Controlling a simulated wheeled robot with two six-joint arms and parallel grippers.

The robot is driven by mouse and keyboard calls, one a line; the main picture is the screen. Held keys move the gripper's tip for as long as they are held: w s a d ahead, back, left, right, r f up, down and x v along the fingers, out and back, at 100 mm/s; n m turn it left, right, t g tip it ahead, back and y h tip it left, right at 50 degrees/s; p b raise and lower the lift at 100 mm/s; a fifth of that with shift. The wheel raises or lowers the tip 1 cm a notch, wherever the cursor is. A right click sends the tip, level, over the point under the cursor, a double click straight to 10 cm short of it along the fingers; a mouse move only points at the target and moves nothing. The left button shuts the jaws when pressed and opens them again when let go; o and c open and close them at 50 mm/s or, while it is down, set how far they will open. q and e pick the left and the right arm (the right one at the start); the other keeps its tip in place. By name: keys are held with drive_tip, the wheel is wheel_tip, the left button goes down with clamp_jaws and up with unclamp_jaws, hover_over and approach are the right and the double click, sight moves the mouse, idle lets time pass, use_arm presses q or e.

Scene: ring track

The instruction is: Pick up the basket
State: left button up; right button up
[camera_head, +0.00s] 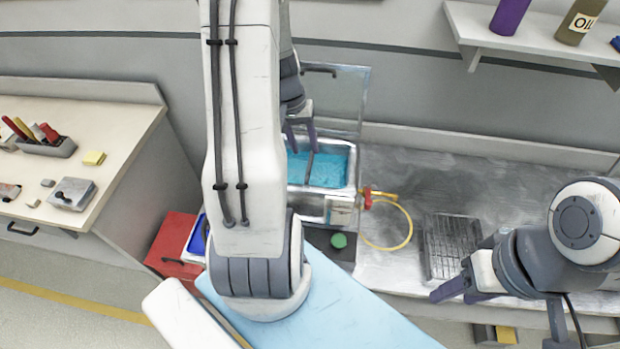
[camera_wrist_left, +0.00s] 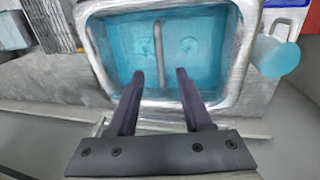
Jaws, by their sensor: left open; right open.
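A metal tank (camera_head: 353,172) holds blue liquid at the back centre. A thin grey bar (camera_head: 309,168) stands across its middle. The bar also shows in the left wrist view (camera_wrist_left: 158,42); it looks like a basket handle, but the basket's body is not clear under the liquid. My left gripper (camera_head: 300,140) is open and empty above the tank. In the left wrist view its fingers (camera_wrist_left: 160,76) point at the tank, one to each side of the bar's line, apart from it. My right gripper (camera_head: 458,294) is open and empty at the right, near the bench's front edge.
A dark grate (camera_head: 452,247) lies on the metal bench (camera_head: 400,175). A yellow hose (camera_head: 408,225) with a red fitting lies beside the tank. A raised clear lid (camera_head: 345,85) stands behind the tank. A red box (camera_head: 172,245) stands left of it.

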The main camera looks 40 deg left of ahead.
sight(309, 164)
use_arm(q)
drive_tip(key=f, duration=0.2)
drive_tip(key=d+f+p, duration=0.1)
drive_tip(key=f, duration=0.4)
drive_tip(key=shift+w+d+f, duration=0.2)
drive_tip(key=shift+w+f, duration=0.05)
drive_tip(key=shift+f, duration=0.05)
clamp_jaws()
drive_tip(key=shift+r, duration=0.1)
idle(1.1)
